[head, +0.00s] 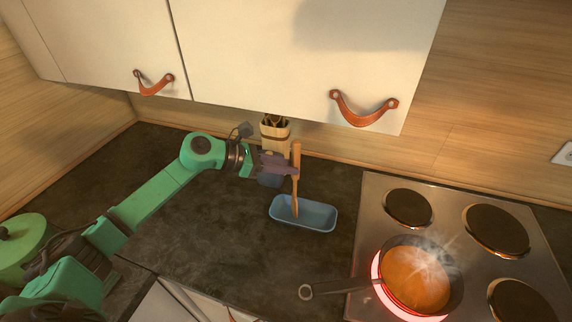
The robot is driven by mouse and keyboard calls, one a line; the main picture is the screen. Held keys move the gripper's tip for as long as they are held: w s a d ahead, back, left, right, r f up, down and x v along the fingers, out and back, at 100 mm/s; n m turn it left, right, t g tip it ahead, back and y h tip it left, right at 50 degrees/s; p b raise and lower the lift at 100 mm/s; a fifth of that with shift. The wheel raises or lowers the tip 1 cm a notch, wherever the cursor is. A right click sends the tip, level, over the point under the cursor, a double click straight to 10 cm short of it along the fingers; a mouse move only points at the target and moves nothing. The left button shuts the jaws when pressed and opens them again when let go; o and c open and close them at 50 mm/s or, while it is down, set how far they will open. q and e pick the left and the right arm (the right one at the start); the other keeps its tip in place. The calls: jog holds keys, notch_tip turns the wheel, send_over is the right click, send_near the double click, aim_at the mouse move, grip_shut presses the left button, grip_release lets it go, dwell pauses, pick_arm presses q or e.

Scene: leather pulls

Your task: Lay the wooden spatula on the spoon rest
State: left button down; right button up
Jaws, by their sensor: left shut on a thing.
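The wooden spatula (296,165) stands nearly upright, its lower end over the blue spoon rest (325,218). I cannot tell whether that end touches the bottom of the spoon rest. The spoon rest is a shallow, oblong blue tray on the dark counter, left of the stove. My left gripper (289,167) is shut on the spatula partway up its length, above and behind the spoon rest. The gripper body partly hides the area behind it. My right gripper is not in view.
A wooden utensil holder (274,134) stands behind my left gripper. A steaming pan (416,276) of orange food sits on a glowing burner, its handle (325,290) pointing left over the counter. A green lidded pot (22,244) is at far left. Cabinets with leather pulls (363,111) hang above.

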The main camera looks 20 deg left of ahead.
pick_arm(q)
jog(key=c, duration=0.7)
grip_release()
jog(key=shift+c, duration=0.2)
jog(key=shift+r+p, duration=0.3)
jog(key=shift+p, duration=0.15)
jog(key=b+v, duration=0.7)
jog(key=v, duration=0.5)
